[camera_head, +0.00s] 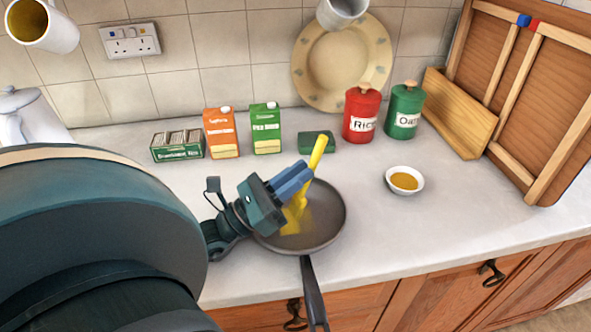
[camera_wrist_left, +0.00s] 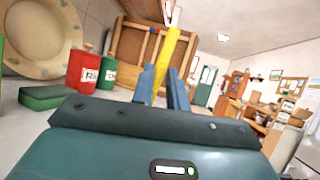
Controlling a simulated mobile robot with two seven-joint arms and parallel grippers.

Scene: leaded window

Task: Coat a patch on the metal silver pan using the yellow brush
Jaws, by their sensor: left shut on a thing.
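The grey metal pan (camera_head: 328,215) sits on the counter with its dark handle (camera_head: 313,290) pointing to the front edge. My left gripper (camera_head: 303,172) is over the pan, shut on the yellow brush (camera_head: 319,152). The brush is tilted, its handle up and its lower end down at the pan; whether the bristles touch is hard to tell. A yellow patch (camera_head: 291,222) shows on the pan around the brush's lower end. In the left wrist view the brush (camera_wrist_left: 167,62) stands between the two blue fingers (camera_wrist_left: 162,85). My right gripper is not in view.
A small white bowl (camera_head: 393,186) of yellow-brown liquid stands right of the pan. Behind are a green sponge-like block (camera_head: 316,142), cartons (camera_head: 221,132), a red canister (camera_head: 361,107) and a green canister (camera_head: 404,113). The counter front right of the pan is clear.

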